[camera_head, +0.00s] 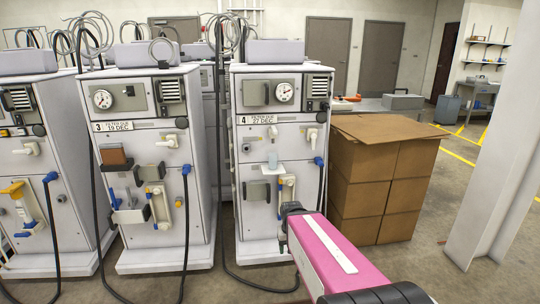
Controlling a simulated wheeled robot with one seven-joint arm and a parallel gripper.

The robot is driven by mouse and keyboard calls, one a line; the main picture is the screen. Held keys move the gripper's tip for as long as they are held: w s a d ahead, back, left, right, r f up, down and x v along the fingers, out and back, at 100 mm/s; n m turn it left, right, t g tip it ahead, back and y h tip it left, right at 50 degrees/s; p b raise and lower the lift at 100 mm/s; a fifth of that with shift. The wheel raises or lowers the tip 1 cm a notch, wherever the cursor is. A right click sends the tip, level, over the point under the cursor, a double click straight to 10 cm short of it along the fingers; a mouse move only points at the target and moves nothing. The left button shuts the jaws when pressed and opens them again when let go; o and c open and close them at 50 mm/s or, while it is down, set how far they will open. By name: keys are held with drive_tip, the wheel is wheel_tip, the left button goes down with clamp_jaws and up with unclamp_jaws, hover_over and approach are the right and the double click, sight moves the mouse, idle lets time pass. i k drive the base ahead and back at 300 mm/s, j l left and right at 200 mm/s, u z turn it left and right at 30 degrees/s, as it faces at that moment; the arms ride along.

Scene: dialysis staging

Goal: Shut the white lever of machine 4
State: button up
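Machine 4 (247,200) is the white cabinet right of centre, with a "4, filter due 27 Dec" label, a gauge and a vent on its upper front. A small white lever (312,137) sits at the upper right of its front panel and appears to point downward. A second small white fitting (272,132) is left of it, above a pale cup-like part. My pink arm reaches in from the lower right. My gripper (283,232) is a dark shape at its far end, in front of the machine's lower front, below and apart from the lever. Its fingers are too unclear to read.
Machine 3 (110,220) stands to the left, with another similar machine (50,190) beyond it. Dark hoses hang down their fronts to the floor. Stacked cardboard boxes (375,185) stand close to the right of machine 4. A white pillar (500,150) is at far right.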

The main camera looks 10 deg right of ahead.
sight(313, 136)
drive_tip(key=i+l, duration=1)
drive_tip(key=l, duration=0.1)
